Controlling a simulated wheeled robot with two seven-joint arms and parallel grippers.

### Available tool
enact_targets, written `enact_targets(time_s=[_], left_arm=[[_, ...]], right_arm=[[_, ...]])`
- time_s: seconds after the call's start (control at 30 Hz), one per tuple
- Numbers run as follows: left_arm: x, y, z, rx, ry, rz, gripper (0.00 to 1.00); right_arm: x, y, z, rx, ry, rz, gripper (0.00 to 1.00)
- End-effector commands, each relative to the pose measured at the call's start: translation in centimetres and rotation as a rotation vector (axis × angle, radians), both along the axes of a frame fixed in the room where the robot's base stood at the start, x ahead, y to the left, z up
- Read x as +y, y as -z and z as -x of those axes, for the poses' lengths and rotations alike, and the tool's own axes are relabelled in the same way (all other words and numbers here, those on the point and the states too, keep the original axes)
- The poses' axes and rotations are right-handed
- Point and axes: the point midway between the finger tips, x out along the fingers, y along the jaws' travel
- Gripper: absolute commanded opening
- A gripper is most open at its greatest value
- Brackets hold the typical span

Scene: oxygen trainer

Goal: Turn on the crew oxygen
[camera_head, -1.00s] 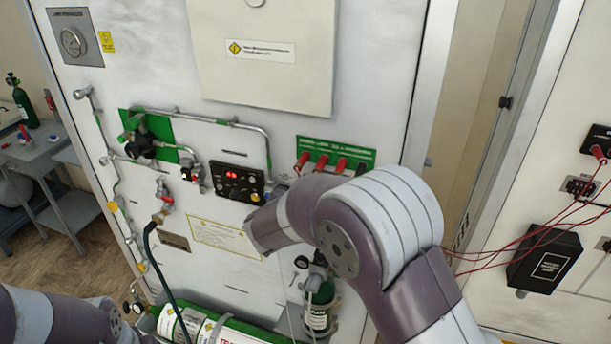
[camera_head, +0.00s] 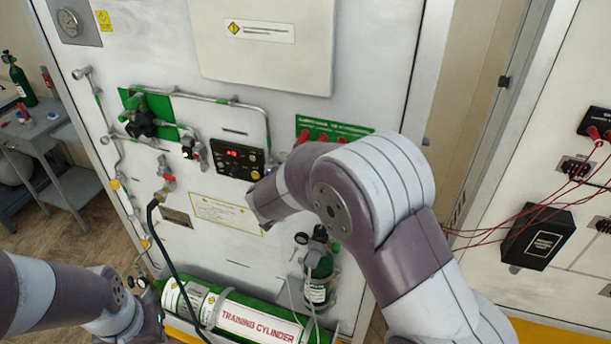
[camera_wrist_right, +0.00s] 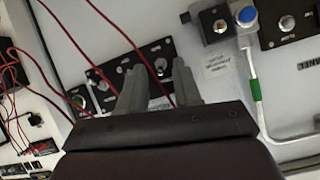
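In the head view a black control box (camera_head: 238,160) with a red lit display and several small knobs is on the white trainer panel (camera_head: 320,85). A green valve fitting (camera_head: 135,103) with a black knob (camera_head: 140,126) sits to its upper left. A red-handled valve (camera_head: 167,179) is below left of the box, with a dark hose. In the right wrist view my right gripper (camera_wrist_right: 158,85) has its two fingers apart with nothing visible between them, in front of a black plate with knobs (camera_wrist_right: 155,58). My left arm is at the lower left; its fingertips are out of view.
A green training cylinder (camera_head: 250,318) lies along the panel's foot. A small green bottle (camera_head: 319,280) stands upright beside it. My right arm covers part of the green strip with red plugs (camera_head: 335,130). Red cables (camera_head: 520,226) hang at right. A grey side table (camera_head: 40,140) is at left.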

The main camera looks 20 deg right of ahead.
Motion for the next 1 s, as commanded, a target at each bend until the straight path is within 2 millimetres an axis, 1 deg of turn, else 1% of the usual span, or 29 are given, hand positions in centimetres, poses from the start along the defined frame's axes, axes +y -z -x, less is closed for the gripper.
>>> enact_targets(time_s=[0.07,0.17,0.4,0.5,0.6,0.73,1.0], left_arm=[[0.0,0.1,0.0,0.0,0.0,0.0,0.33],[0.0,0.4,0.0,0.0,0.0,0.0,0.33],[0.0,1.4,0.0,0.0,0.0,0.0,0.33],[0.0,1.6,0.0,0.0,0.0,0.0,0.33],[0.0,1.8,0.0,0.0,0.0,0.0,0.33],[0.0,1.8,0.0,0.0,0.0,0.0,0.33],[0.0,1.8,0.0,0.0,0.0,0.0,0.33]], right_arm=[[0.2,-0.1,0.2,-0.001,-0.001,0.0,0.33],[0.9,-0.8,1.2,-0.003,-0.003,-0.001,0.33],[4.1,-3.8,6.0,-0.003,-0.006,-0.003,0.33],[5.1,-4.9,7.6,-0.002,-0.004,-0.003,0.33],[5.8,-5.6,8.7,-0.001,-0.003,-0.001,0.33],[6.1,-6.1,9.3,0.0,-0.001,-0.001,0.33],[6.1,-6.1,9.3,0.001,0.0,-0.001,0.33]])
